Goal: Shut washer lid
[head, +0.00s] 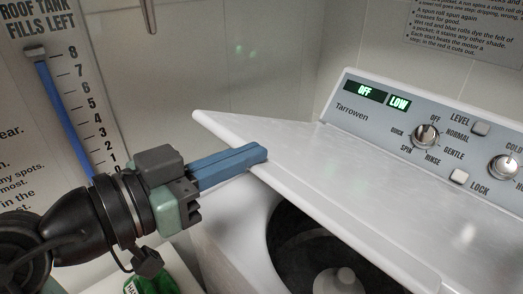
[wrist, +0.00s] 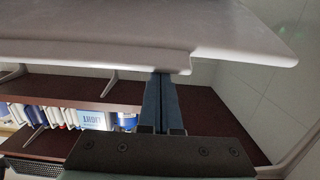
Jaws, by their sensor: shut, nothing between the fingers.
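The white washer (head: 225,232) stands at the right in the head view, with its lid (head: 330,165) partly raised at a slant. Below the lid's front edge the dark drum opening (head: 300,240) shows, with a pale agitator (head: 338,280) inside. My gripper (head: 262,153) is shut, its blue fingers together and empty. In the head view its tips overlap the lid's left front edge. In the wrist view the lid (wrist: 130,35) spans the top, and the blue fingers (wrist: 163,80) reach up to its edge. I cannot tell whether they touch it.
The washer's control panel (head: 430,130) stands behind the lid, with knobs and lit OFF and LOW displays. A tank level gauge (head: 60,100) is on the left wall. A green item (head: 150,284) is low beside the washer. The wrist view shows shelves (wrist: 75,90) with books.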

